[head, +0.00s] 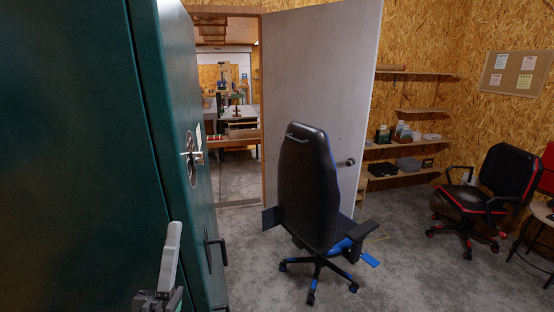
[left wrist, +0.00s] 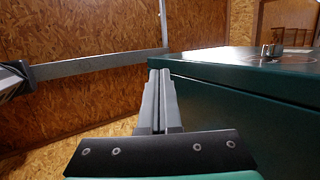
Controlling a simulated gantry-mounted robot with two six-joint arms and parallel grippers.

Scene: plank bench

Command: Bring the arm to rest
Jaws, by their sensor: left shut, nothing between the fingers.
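My left gripper (head: 172,255) shows at the bottom left of the head view, in front of the dark green cabinet (head: 95,130). In the left wrist view its two grey fingers (left wrist: 158,95) lie together, shut with nothing between them. The green cabinet (left wrist: 240,85) is just to the right of the fingers there; I cannot tell whether they touch it. My right gripper is not in view.
A black and blue office chair (head: 308,190) stands before an open grey door (head: 330,90). A black and red chair (head: 490,185) and wall shelves (head: 405,145) are at the right. The cabinet has a handle (head: 213,250). Grey floor (head: 400,280) is free at the front right.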

